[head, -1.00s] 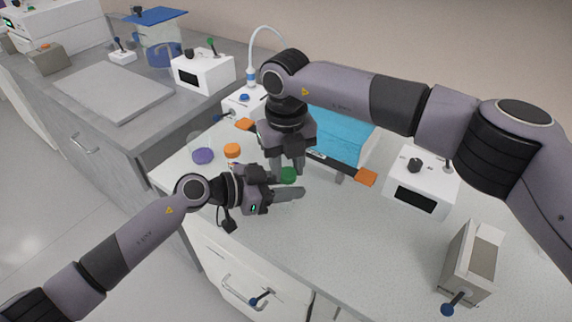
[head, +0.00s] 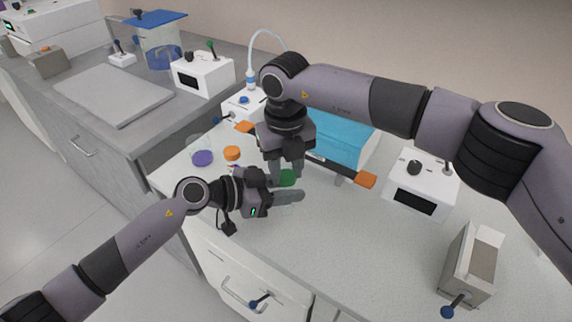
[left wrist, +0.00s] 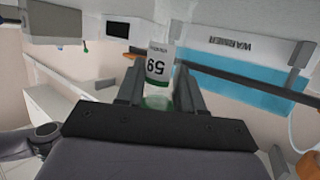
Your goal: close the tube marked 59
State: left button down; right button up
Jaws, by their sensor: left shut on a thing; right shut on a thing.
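The tube marked 59 (left wrist: 158,65) has a white label and stands between the fingers of my left gripper (left wrist: 158,92), which is shut on it. In the left wrist view its number reads upside down, and a green part (left wrist: 156,102) shows near the palm. In the head view my left gripper (head: 283,190) hides most of the tube. My right gripper (head: 287,170) points down from above, shut on the green cap (head: 287,178). The cap is at the tube's top end; I cannot tell how far it is seated.
A purple cap (head: 203,158) and an orange cap (head: 232,153) are to the left on the bench. The blue-fronted warmer (head: 342,137) is behind the grippers. A white box with a dark display (head: 415,200) and a grey box (head: 470,262) stand right. The bench front centre is clear.

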jog(key=shift+s+f, duration=0.15)
jog(key=shift+f, duration=0.3)
